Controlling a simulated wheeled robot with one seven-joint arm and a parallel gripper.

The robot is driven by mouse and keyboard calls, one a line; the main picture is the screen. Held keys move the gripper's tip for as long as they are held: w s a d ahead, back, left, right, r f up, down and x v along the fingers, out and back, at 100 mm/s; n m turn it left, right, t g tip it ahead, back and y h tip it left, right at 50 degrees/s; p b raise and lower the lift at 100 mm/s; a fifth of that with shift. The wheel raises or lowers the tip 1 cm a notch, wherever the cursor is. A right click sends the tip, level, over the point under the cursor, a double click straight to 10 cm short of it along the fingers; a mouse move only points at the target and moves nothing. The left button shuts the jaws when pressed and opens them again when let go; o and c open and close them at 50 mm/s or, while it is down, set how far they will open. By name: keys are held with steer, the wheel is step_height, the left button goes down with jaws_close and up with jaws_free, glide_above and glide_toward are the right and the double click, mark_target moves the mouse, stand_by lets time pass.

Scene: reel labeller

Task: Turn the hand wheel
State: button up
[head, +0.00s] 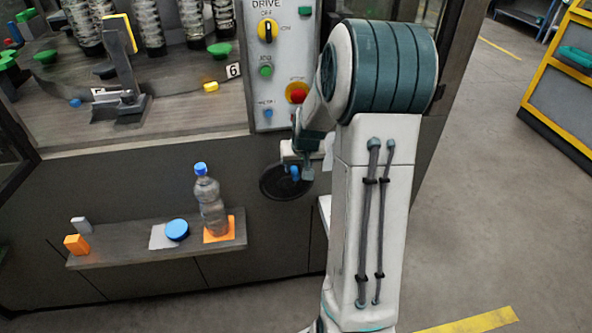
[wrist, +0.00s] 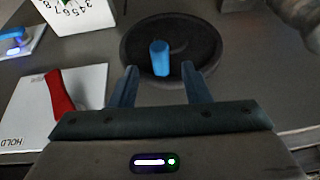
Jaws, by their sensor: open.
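The hand wheel is a dark round disc (head: 272,186) on the front of the machine cabinet, below the control panel. It also shows in the wrist view (wrist: 195,45), with a blue upright handle (wrist: 160,58) standing on its near left part. In the head view the blue handle (head: 295,173) is partly covered by my gripper. My gripper (wrist: 163,76) is open, its two fingers pointing toward the handle, one to each side of it. In the wrist view the handle is between or just beyond the fingertips; contact cannot be told.
The control panel (head: 280,85) with a yellow switch and red button is above the wheel. A shelf (head: 115,252) at left bears a bottle (head: 210,208) and a blue disc (head: 177,230). In the wrist view, a white plate with a red lever (wrist: 59,93) lies left of the wheel.

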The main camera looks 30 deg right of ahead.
mark_target(296, 172)
steer(key=shift+x, duration=1.95)
jaws_close()
